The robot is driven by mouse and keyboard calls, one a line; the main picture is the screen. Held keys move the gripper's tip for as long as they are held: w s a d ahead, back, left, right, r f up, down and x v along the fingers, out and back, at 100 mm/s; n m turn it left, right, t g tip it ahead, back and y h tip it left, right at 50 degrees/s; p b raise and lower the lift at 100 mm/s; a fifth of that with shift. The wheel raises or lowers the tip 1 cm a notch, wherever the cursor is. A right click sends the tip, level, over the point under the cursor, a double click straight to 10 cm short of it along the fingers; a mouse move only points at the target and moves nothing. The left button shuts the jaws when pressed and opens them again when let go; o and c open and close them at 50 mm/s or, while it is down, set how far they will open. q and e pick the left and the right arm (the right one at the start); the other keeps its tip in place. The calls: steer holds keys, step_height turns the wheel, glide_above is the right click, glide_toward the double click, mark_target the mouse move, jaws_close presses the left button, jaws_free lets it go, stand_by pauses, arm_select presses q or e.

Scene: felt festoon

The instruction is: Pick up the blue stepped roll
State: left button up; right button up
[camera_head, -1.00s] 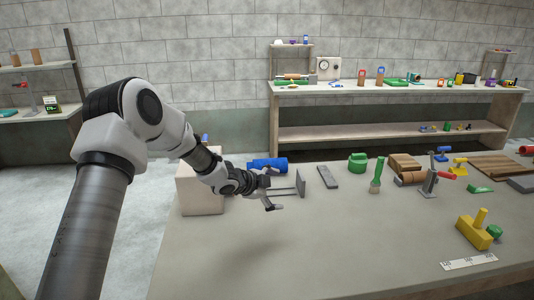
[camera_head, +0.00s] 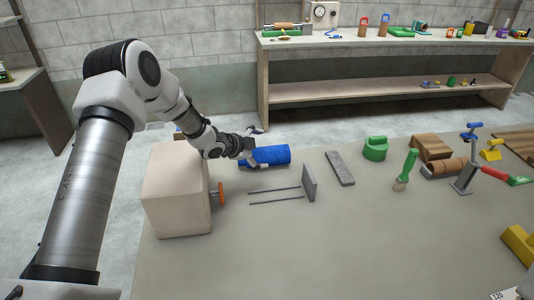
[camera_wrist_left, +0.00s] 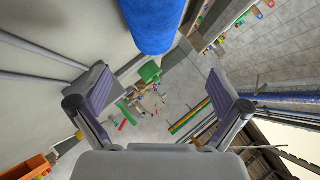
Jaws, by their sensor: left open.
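The blue stepped roll (camera_head: 272,155) lies on its side at the table's back edge in the head view, right of the pale block. Its left end is partly hidden by my left gripper (camera_head: 257,147). In the left wrist view the roll (camera_wrist_left: 152,22) enters from the top, between the lines of the two fingers but beyond them. My left gripper (camera_wrist_left: 158,95) is open, with nothing between its pads. My right gripper is not in view.
A pale block (camera_head: 176,195) with an orange knob (camera_head: 217,193) stands left of the roll. A grey plate with two rods (camera_head: 309,183) stands in front of it. A flat grey bar (camera_head: 340,168) and a green object (camera_head: 375,148) lie rightward.

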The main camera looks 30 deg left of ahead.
mark_target(271, 154)
arm_select(q)
step_height(271, 154, down, 2)
steer(key=shift+w+f, duration=0.1)
steer(key=p+x, duration=0.1)
steer(key=x, duration=0.6)
steer(key=shift+w+f, duration=0.1)
steer(key=shift+w, duration=0.2)
steer(key=shift+s, duration=0.15)
steer(key=c, duration=1.5)
